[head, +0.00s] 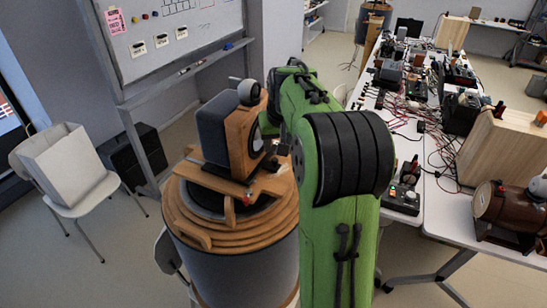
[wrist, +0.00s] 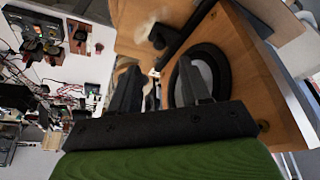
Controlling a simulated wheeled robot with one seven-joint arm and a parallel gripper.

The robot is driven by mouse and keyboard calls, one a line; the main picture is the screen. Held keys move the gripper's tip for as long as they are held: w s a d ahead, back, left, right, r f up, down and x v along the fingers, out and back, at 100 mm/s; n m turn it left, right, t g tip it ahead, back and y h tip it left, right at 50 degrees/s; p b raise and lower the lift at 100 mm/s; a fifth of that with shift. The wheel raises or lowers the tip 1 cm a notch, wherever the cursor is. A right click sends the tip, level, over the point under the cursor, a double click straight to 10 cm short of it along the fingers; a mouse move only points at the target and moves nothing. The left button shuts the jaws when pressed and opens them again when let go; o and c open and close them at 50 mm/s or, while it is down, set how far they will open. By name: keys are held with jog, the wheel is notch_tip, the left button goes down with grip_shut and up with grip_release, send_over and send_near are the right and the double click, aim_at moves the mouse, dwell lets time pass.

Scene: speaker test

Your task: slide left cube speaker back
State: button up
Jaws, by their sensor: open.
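The cube speaker (head: 213,137) has dark grey sides and a wooden front with a round black driver. It stands upright on a round wooden-topped drum (head: 190,231). In the wrist view its wooden front (wrist: 243,62) and driver fill the right side, close to the fingers. My gripper (wrist: 158,65) is open, its two dark fingers apart. One finger overlaps the driver in that view; I cannot tell whether it touches. Nothing shows clasped between them. In the head view my green arm hides most of the gripper, which is at the speaker's front right.
A small round grey piece (head: 249,92) sits on top of the speaker. A whiteboard (head: 175,40) stands behind, and a chair with a pale box (head: 70,165) is at the left. A table crowded with electronics and cables (head: 432,205) is at the right.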

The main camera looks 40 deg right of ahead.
aim_at(275, 159)
jog(key=x, duration=0.8)
jog(key=shift+d+f, duration=0.1)
jog(key=shift+f, duration=0.15)
grip_shut()
